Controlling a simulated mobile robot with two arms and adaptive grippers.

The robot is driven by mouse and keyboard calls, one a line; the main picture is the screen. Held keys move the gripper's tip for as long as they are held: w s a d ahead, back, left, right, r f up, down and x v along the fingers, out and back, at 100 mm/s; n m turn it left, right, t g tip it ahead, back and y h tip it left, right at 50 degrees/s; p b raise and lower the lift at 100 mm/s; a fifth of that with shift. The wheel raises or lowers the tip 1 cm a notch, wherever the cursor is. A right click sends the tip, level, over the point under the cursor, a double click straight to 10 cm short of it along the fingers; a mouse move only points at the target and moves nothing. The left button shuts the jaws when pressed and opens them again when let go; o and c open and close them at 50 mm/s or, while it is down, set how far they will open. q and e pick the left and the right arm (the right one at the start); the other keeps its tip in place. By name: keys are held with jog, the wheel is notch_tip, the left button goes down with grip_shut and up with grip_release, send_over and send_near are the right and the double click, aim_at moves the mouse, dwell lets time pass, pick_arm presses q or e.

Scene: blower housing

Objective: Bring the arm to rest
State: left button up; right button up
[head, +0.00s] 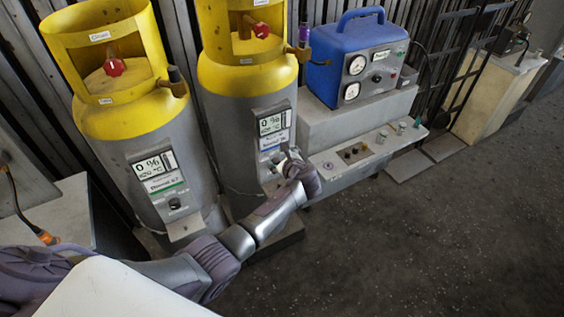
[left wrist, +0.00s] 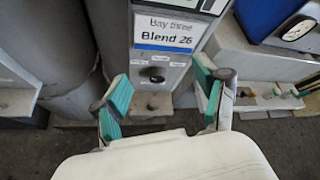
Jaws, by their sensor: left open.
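My left arm (head: 245,232) reaches in from the lower left, stretched toward the right-hand yellow and grey cylinder (head: 240,95). My left gripper (head: 287,160) is in front of the lower part of that cylinder's control panel (head: 272,128). In the left wrist view its two teal-padded fingers (left wrist: 163,88) stand wide apart with nothing between them. Beyond them is the panel labelled "Bay three Blend 26" (left wrist: 165,32), with a black knob (left wrist: 155,74) below the label. The gripper looks apart from the knob. My right gripper is not in view.
A second yellow and grey cylinder (head: 125,120) stands to the left, its display reading 0 %. A blue gauge box (head: 358,62) sits on a grey bench (head: 340,125) with small knobs at the right. The dark floor (head: 430,240) at lower right is clear.

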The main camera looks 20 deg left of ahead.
pick_arm(q)
jog(key=shift+s+f, duration=0.2)
jog(key=shift+f, duration=0.4)
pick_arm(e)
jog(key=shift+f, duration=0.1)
pick_arm(q)
jog(key=s+d+f+n+g+h+b, duration=0.1)
jog(key=s+f+n+g+h+b, duration=0.1)
jog(key=s+f, duration=0.75)
jog(key=s+d+f+n+g+h+b, duration=0.1)
jog(key=s+f+n, duration=0.35)
jog(key=f, duration=0.75)
jog(key=s+f+g+h+b, duration=0.2)
jog(key=s+f, duration=0.7)
jog(key=f, duration=0.1)
jog(key=s+f+n+g+h+b, duration=0.1)
jog(key=s+f+n, duration=0.3)
jog(key=s, duration=0.8)
jog(key=s+f+n+g+h+b, duration=0.1)
jog(key=s+f+n, duration=0.3)
jog(key=s+f, duration=0.3)
jog(key=s+f+n+g+h+b, duration=0.1)
jog(key=s+f+n, duration=0.4)
jog(key=s, duration=1.1)
jog(key=shift+s+d+f+g+b, duration=0.2)
jog(key=shift+s+d+g+b, duration=0.1)
jog(key=shift+s+d+b, duration=0.15)
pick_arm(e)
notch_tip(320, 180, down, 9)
